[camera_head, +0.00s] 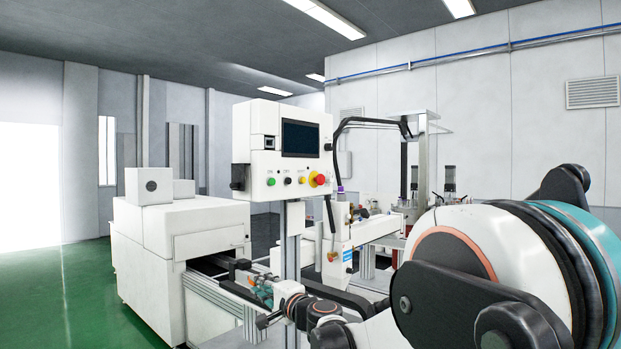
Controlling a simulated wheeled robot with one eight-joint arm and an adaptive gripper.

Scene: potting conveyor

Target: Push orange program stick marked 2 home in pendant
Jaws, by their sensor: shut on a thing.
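The pendant is a white control box (284,145) on a grey post, left of centre. Its front carries a dark screen (300,139), a small dark socket (269,143) left of the screen, and a row of buttons below. I cannot pick out an orange stick marked 2 anywhere, nor tell whether one is in the socket.
A red emergency button (318,179) sticks out at the pendant's lower right. A white machine housing (165,245) stands at the left, with a conveyor (215,290) coming out of it. Dispensing equipment (420,170) stands behind on the right. Green floor (75,300) is clear at far left.

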